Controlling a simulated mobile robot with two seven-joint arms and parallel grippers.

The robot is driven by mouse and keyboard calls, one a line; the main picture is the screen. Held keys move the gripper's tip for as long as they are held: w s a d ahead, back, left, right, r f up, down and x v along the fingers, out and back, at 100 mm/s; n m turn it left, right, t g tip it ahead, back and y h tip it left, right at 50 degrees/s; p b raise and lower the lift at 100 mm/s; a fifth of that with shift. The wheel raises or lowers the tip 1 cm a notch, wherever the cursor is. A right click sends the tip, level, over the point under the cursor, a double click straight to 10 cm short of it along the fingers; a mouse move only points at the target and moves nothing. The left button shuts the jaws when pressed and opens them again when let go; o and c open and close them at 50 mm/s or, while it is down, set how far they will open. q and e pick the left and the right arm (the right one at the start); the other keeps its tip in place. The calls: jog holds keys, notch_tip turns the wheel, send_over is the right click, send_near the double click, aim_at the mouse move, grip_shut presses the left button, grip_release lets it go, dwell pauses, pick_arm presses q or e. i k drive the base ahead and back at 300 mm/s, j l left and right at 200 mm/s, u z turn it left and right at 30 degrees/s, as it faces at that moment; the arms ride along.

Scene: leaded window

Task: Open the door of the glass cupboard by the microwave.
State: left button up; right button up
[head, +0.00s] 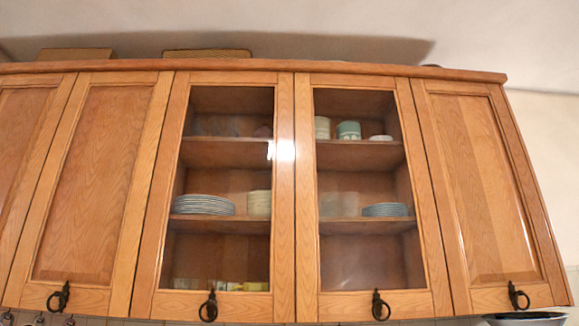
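Two glass cupboard doors stand side by side in a row of wooden wall cupboards in the head view. The left glass door (147,240) has a dark ring handle (208,307) at its bottom edge. Behind the glass are shelves with stacked plates (203,204), cups (348,130) and bowls (385,210). No microwave shows. Neither of my grippers is in view.
Solid wooden doors flank the glass ones, at left (95,190) and right (485,190), each with a ring handle. Boxes or baskets (206,53) lie on top. Part of a dish-like object (525,317) shows below at right. Nothing blocks the glass doors' fronts.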

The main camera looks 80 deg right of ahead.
aim_at(312, 305)
jog(key=z, duration=3.1)
jog(key=l, duration=0.1)
